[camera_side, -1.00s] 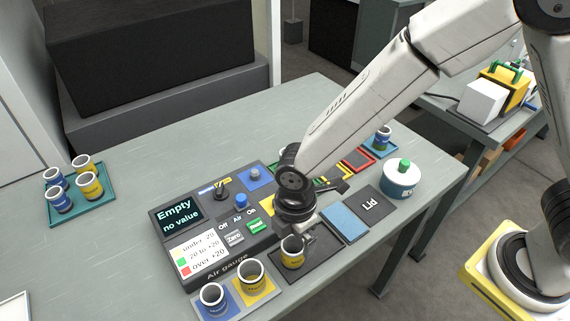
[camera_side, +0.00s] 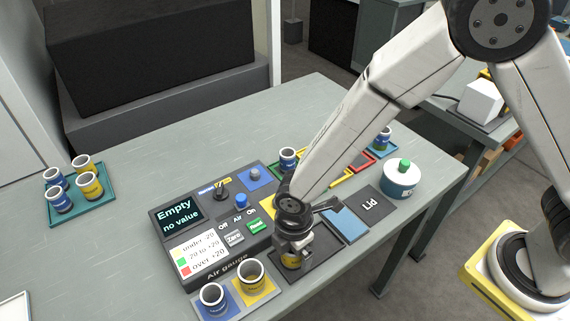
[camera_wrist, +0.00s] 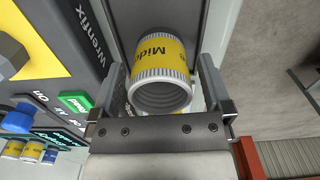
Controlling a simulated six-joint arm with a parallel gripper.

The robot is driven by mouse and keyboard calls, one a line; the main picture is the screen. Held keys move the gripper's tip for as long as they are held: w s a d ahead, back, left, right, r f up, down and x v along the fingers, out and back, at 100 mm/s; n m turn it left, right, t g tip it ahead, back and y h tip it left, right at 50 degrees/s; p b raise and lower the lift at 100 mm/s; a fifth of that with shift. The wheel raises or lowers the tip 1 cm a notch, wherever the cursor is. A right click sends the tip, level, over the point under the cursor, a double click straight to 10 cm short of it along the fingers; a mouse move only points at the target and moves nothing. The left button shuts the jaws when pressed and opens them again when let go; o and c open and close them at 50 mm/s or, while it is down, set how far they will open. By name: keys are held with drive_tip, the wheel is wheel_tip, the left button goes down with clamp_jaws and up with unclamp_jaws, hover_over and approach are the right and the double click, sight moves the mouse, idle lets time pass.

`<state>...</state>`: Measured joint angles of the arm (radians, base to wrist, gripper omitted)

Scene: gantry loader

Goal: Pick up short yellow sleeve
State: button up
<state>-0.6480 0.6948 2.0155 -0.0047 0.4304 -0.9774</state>
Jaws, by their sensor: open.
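A yellow sleeve (camera_side: 292,261) with grey rims stands on a dark pad at the front of the air gauge. My gripper (camera_side: 292,252) is open and low over it, hiding most of it in the side view. In the wrist view, the sleeve (camera_wrist: 163,62) lies between the two open fingers, its ribbed bore facing the camera. Small gaps seem to remain beside it; contact is not clear. Another yellow sleeve (camera_side: 251,275) stands on a yellow pad to the left.
A blue sleeve (camera_side: 213,299) stands on a blue pad at the front. The air gauge (camera_side: 190,240) reads "Empty". A teal tray (camera_side: 82,208) holds several sleeves at the left.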

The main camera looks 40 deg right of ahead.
drive_tip(key=shift+f, duration=0.1)
idle(0.4)
clamp_jaws()
